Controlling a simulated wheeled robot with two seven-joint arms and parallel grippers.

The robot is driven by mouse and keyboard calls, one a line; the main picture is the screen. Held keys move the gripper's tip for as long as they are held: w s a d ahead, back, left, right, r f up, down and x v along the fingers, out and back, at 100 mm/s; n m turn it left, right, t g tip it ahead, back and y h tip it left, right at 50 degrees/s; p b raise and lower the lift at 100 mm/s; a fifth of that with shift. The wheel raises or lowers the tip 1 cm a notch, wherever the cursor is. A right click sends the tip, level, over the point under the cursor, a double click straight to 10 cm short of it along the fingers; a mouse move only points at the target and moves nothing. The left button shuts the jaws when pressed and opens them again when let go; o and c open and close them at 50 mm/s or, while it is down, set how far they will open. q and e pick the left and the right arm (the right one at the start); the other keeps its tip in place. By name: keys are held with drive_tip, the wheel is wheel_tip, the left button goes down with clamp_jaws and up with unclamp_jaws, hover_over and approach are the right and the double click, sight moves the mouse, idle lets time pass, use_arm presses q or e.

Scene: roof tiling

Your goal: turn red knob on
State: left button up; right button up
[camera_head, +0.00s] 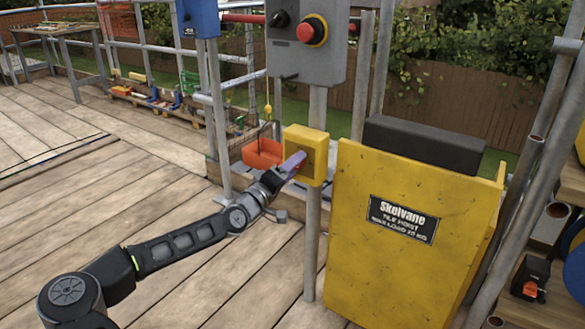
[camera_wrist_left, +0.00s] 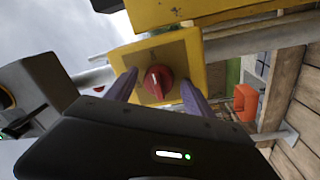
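The red knob (camera_wrist_left: 158,82) sits on the face of a yellow box (camera_wrist_left: 178,52) in the left wrist view. In the head view the yellow box (camera_head: 317,143) is fixed to a grey post, and my gripper hides the knob. My left gripper (camera_head: 294,164) is right at the box's face. In the left wrist view my left gripper (camera_wrist_left: 159,77) is open, with one purple finger on each side of the knob. A gap shows between the knob and each finger. My right gripper is in neither view.
A grey control panel (camera_head: 340,62) with a red round button (camera_head: 311,30) and a black knob (camera_head: 279,18) is above the box. A yellow hoist body (camera_head: 400,245) stands close on the right. An orange tray (camera_head: 262,153) is behind the gripper. Deck at left is clear.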

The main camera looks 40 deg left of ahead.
use_arm(q)
drive_tip(key=s+p, duration=0.1)
drive_tip(key=s, duration=0.6)
drive_tip(key=shift+s+f+p, duration=0.35)
drive_tip(key=shift+p, duration=0.05)
drive_tip(key=shift+d, duration=0.15)
